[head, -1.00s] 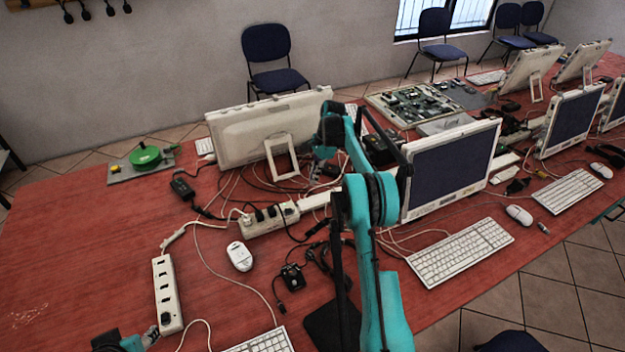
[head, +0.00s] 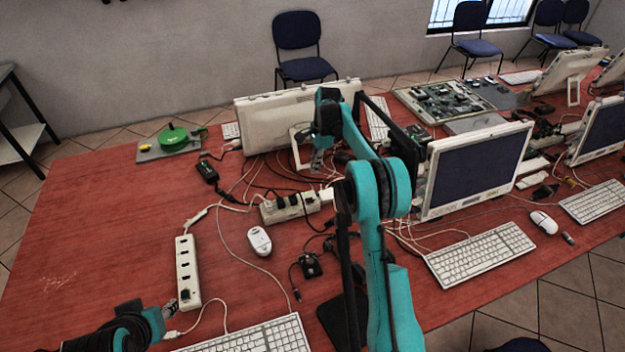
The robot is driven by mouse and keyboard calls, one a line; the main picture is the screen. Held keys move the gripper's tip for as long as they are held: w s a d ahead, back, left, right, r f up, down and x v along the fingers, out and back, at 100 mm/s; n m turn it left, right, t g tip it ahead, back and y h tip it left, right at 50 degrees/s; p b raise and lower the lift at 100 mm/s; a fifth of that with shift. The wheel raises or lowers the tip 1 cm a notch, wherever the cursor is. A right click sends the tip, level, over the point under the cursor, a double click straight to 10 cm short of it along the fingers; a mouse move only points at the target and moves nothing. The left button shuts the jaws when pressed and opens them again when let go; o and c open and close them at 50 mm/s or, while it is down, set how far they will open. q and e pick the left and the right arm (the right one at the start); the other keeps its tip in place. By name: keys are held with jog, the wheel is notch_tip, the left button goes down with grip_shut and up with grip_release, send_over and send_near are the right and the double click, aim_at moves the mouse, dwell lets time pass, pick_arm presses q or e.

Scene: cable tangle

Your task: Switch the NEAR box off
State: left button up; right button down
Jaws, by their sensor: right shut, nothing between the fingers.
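The nearer white power strip box (head: 187,262) lies lengthwise on the red table at left, with a row of dark sockets and a dark switch-like spot at its near end. My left gripper (head: 171,308) is beside that near end, on its left; I cannot tell whether it touches, or whether its fingers are open. A second white power strip box (head: 270,213) lies farther back with dark plugs in it. My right gripper (head: 317,163) is shut and empty, above the cables behind this farther box. Any switch on the farther box is not clear.
White and black cables tangle around the farther box. A white mouse (head: 259,241), a keyboard (head: 255,338) and a small black device (head: 310,265) lie near the strips. A monitor (head: 470,170) stands right of my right arm.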

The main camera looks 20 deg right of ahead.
aim_at(308, 200)
jog(key=f+b, duration=0.1)
jog(key=f, duration=0.3)
jog(key=a+f+b, duration=0.1)
jog(key=f, duration=0.3)
jog(key=a+f+b, duration=0.1)
jog(key=f+b, duration=0.1)
jog(key=f, duration=0.3)
jog(key=shift+w, duration=0.1)
jog(key=shift+a+f+h, duration=0.35)
jog(key=shift+h, duration=0.35)
jog(key=shift+a+h, duration=0.2)
jog(key=shift+h, duration=0.4)
jog(key=shift+f, duration=0.1)
